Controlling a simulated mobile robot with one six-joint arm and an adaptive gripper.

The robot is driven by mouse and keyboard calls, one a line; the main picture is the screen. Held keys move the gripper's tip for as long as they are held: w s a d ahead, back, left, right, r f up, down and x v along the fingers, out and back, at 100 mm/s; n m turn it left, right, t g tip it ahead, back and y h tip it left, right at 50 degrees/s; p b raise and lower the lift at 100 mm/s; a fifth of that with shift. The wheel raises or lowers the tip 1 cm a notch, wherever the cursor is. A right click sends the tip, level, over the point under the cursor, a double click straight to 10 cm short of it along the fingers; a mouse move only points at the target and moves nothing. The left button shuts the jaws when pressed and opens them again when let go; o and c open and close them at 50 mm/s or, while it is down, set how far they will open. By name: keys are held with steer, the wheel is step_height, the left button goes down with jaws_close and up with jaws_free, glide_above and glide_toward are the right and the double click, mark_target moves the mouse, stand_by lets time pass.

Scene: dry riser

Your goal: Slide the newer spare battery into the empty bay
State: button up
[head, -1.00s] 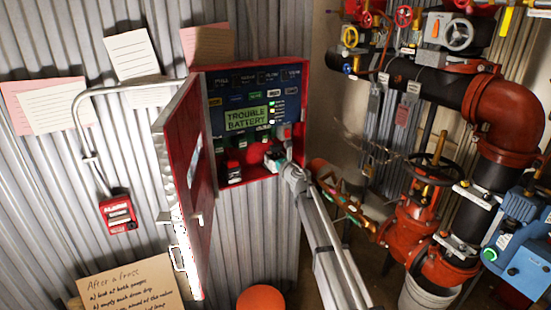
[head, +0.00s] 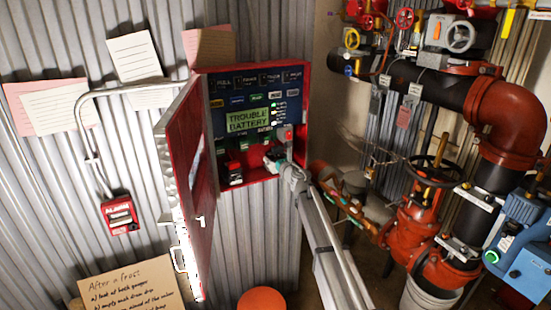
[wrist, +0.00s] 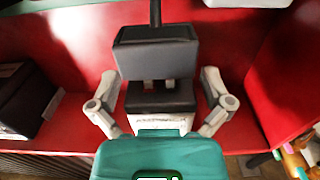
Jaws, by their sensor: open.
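The red panel box (head: 303,110) hangs on the corrugated wall with its door (head: 192,180) swung open to the left. Its display (head: 247,119) reads "TROUBLE BATTERY". My gripper (wrist: 159,88) reaches into the lower right of the box and also shows in the head view (head: 275,158). Its fingers are spread on either side of a dark battery (wrist: 160,101) with a pale label; I cannot tell whether they touch it. A dark block with a cable stands just behind it. Another dark battery (wrist: 25,104) sits to the left, also visible in the head view (head: 234,173). The battery's lower part is hidden by my gripper.
Red pipes and a handwheel valve (head: 433,172) stand to the right of my arm. A red alarm pull box (head: 120,214), a conduit and pinned papers are on the wall at left. A handwritten card (head: 130,287) is low at left. A red round object (head: 261,300) is below the box.

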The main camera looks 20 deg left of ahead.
steer(key=v, duration=1.2)
stand_by(1.1)
steer(key=w+d+m+t+h+p, duration=0.1)
steer(key=d+m+t+h, duration=0.1)
steer(key=d+m+h, duration=0.8)
steer(key=w+d+m+t+h+p, duration=0.25)
steer(key=d+m, duration=0.95)
steer(key=d, duration=0.6)
steer(key=s+d+f+m+g+h, duration=0.2)
steer(key=s+d+f+m+g, duration=0.15)
steer(key=d+m, duration=0.2)
steer(key=s+d+f+m+g+h, duration=0.25)
steer(key=s+d+m, duration=0.2)
steer(key=d, duration=0.25)
steer(key=s+d+f+m+g+y+p, duration=0.1)
steer(key=s+d+f+m+g, duration=0.2)
steer(key=s, duration=0.8)
steer(key=s+d+f+m+g+y+p, duration=0.1)
steer(key=s+d+f+m+g+y, duration=0.1)
steer(key=s+m+g, duration=0.5)
steer(key=s+d+f+m, duration=0.1)
steer(key=s+m, duration=0.2)
steer(key=s, duration=0.1)
steer(key=shift+s+d+m+p, duration=0.15)
steer(key=shift+s+m+p, duration=0.15)
steer(key=shift+m+p, duration=0.1)
